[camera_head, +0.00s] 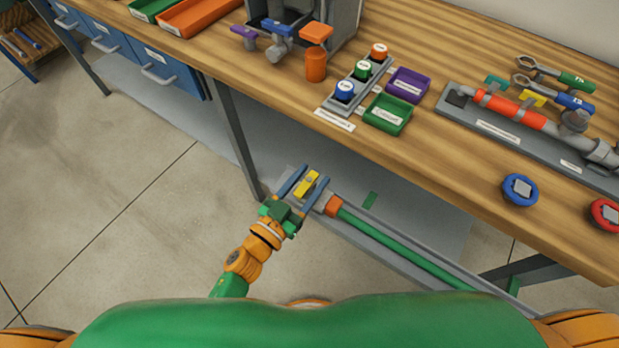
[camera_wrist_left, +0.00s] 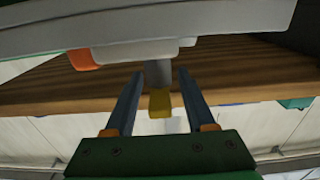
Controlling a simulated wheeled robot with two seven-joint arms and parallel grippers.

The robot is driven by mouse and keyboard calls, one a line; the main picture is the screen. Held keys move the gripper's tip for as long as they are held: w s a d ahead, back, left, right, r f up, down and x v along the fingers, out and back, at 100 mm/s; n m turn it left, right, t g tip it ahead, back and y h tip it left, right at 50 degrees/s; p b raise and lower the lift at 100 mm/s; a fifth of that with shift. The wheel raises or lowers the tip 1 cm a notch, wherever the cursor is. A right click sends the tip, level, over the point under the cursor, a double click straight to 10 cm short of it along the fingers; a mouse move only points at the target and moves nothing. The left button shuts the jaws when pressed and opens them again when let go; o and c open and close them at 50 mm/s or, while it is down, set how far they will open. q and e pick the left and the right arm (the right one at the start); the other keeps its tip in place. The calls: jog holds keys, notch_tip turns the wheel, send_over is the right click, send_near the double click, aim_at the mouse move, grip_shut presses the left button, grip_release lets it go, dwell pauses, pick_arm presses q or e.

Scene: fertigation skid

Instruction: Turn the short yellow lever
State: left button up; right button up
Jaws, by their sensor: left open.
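A short yellow lever (camera_head: 306,186) sits at the left end of a green pipe run below the front edge of the workbench. It also shows in the left wrist view (camera_wrist_left: 159,104), beside a grey stem (camera_wrist_left: 158,73). My left gripper (camera_head: 315,174) is open, with its two blue fingers on either side of the lever. In the left wrist view the fingers (camera_wrist_left: 160,72) stand apart from the lever, with a visible gap on each side. My right gripper is not in view.
The green pipe (camera_head: 400,250) with an orange collar (camera_head: 333,205) runs to the lower right under the bench. The wooden benchtop (camera_head: 420,165) overhangs behind it. A smaller yellow handle (camera_head: 533,98) is on the red pipe assembly on top. Open floor (camera_head: 110,190) lies left.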

pick_arm(q)
grip_shut()
